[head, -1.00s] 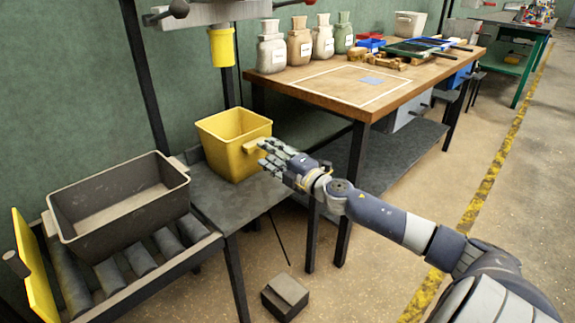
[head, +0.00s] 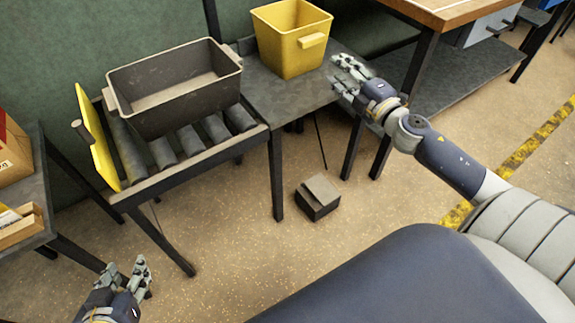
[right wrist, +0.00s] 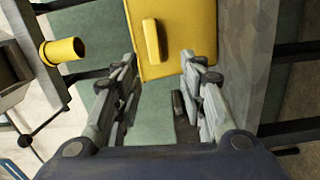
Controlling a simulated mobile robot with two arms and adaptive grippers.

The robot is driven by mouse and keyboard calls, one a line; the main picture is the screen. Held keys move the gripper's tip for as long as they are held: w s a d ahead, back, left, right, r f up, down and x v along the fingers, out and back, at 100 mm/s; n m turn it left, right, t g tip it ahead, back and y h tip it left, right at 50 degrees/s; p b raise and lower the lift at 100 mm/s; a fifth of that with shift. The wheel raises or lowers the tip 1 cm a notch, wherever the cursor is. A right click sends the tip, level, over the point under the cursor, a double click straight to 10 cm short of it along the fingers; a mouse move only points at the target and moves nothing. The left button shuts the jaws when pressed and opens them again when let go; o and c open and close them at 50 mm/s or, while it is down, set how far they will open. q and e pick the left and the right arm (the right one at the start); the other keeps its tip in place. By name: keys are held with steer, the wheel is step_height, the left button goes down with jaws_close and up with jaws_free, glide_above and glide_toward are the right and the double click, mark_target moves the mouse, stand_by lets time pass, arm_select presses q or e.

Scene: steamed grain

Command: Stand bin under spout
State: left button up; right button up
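A yellow bin (head: 290,42) stands upright on the dark grey table (head: 265,97), its handle (head: 313,41) facing my right arm. My right gripper (head: 342,72) is open and empty, to the right of and below the handle in the head view, with a gap between. In the right wrist view, the bin (right wrist: 176,28) and its handle (right wrist: 151,41) lie beyond the spread fingers (right wrist: 160,70). The yellow spout (right wrist: 62,50) shows at the left there; it is outside the head view. My left gripper (head: 124,272) is open and empty at the lower left.
A dark grey bin (head: 172,92) sits on a roller stand (head: 195,147) left of the yellow bin. A yellow plate (head: 97,137) stands at the stand's left end. A small dark box (head: 317,197) is on the floor. A wooden-topped bench (head: 445,12) stands at the right.

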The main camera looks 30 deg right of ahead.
steer(key=s+a+f+m+g+h, duration=0.1)
steer(key=s+a+f+m+g, duration=0.1)
steer(key=s+a+f+m, duration=0.4)
steer(key=s+a+f+m+g+h, duration=0.1)
steer(key=s+a+f+m+g, duration=0.25)
steer(key=a+f+m, duration=0.45)
steer(key=s+a+g+y, duration=0.1)
steer(key=s+a, duration=0.2)
steer(key=a, duration=0.4)
steer(key=s+a+g+y, duration=0.1)
steer(key=s+a+y, duration=0.1)
steer(key=s+a, duration=0.2)
steer(key=a, duration=0.3)
steer(key=shift+f+m+y, duration=0.15)
steer(key=shift+m+y, duration=0.15)
steer(key=shift+m, duration=0.1)
steer(key=shift+g, duration=0.25)
